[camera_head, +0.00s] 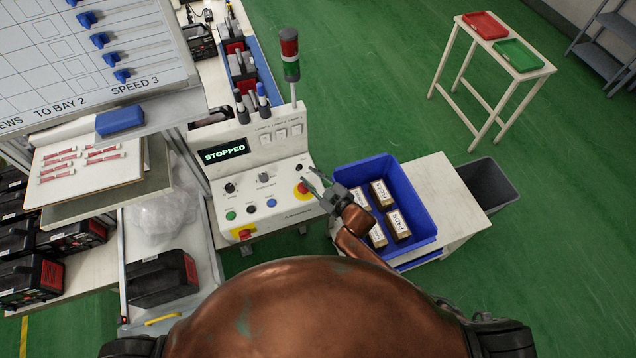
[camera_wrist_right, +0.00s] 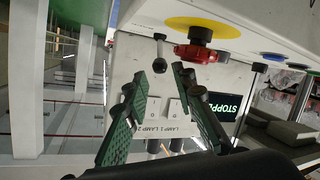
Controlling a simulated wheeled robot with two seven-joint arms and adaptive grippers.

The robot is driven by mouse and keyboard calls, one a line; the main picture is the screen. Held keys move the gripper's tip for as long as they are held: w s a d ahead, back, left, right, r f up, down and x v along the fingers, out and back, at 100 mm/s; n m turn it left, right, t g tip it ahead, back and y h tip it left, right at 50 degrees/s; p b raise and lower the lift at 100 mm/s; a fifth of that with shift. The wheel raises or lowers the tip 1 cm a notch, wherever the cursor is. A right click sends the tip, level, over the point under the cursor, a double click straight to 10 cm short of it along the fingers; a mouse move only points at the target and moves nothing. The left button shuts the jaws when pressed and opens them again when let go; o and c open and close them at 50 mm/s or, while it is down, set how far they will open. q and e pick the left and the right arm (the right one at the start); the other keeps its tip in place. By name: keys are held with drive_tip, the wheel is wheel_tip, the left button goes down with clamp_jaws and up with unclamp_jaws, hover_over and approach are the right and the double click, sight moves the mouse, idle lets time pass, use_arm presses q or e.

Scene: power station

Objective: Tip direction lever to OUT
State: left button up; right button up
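The white control console (camera_head: 285,150) stands at the middle of the head view, its display reading STOPPED. A small black-tipped lever (camera_head: 298,168) sits above the red stop button at the panel's right. In the wrist view a black-tipped lever (camera_wrist_right: 159,48) stands beside that red button, beyond my fingertips and in line with the gap between them. I cannot read its label or tell which way it is set. My right gripper (camera_head: 318,181) is open and empty at the console's right edge; its two green-padded fingers (camera_wrist_right: 160,75) are apart. My left gripper is out of view.
The red stop button (camera_head: 301,188) on yellow is close to my right fingers. Other knobs and buttons (camera_head: 250,209) lie to the left. A blue bin (camera_head: 428,225) with several boxes is below right of my gripper. A signal tower (camera_head: 290,55) rises behind the console.

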drive_tip(key=shift+v, duration=2.4)
